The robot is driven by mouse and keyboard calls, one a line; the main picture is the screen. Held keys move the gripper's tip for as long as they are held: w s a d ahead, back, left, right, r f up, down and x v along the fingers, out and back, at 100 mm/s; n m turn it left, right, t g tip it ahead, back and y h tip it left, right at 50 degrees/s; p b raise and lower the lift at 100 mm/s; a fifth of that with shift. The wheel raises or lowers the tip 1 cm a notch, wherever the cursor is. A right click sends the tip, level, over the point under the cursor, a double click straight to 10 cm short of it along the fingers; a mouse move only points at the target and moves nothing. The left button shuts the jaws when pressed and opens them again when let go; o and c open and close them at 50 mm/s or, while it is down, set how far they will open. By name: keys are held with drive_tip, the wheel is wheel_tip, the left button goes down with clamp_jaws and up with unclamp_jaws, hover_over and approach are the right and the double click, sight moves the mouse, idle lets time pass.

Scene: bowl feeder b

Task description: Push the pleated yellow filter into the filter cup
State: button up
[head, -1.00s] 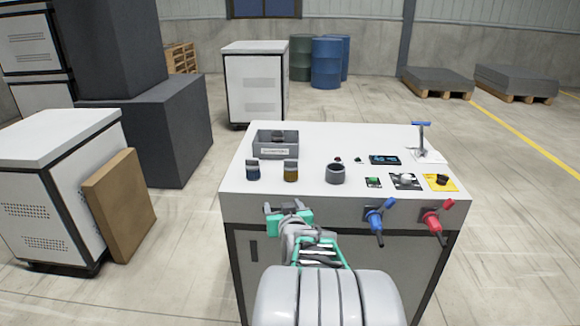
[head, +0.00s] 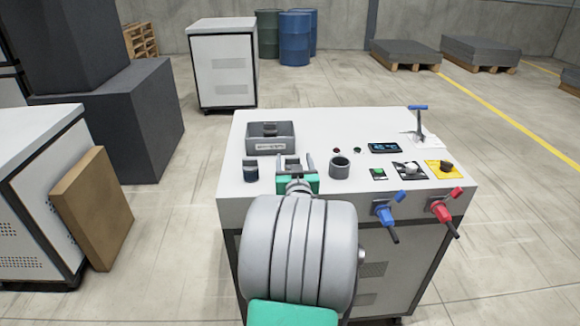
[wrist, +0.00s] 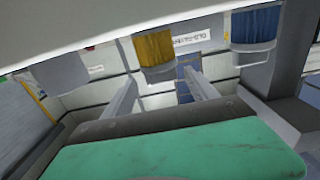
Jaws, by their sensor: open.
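The yellow filter (wrist: 155,48) has pleated yellow sides and a grey end cap. In the head view only its grey top (head: 292,159) shows; my gripper hides the rest. My gripper (head: 295,162) is open and empty, its fingers pointing at the filter. In the wrist view the filter lies just beyond the fingertips (wrist: 160,77), in line with the gap between them. The filter cup (head: 340,170) is a dark grey, open-topped cylinder on the white cabinet top, right of my gripper. In the wrist view it is partly seen at the left (wrist: 60,80).
A blue filter (head: 250,172) stands close to the left of my gripper. A grey labelled bin (head: 270,149) sits behind. Buttons, a display (head: 385,148), switches and a blue-handled lever (head: 418,120) occupy the right side.

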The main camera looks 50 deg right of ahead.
sight(292, 157)
drive_tip(key=x, duration=0.4)
drive_tip(key=shift+w+d+f+p, duration=0.1)
drive_tip(key=shift+w+f+p, duration=0.05)
drive_tip(key=shift+w+p, duration=0.3)
clamp_jaws()
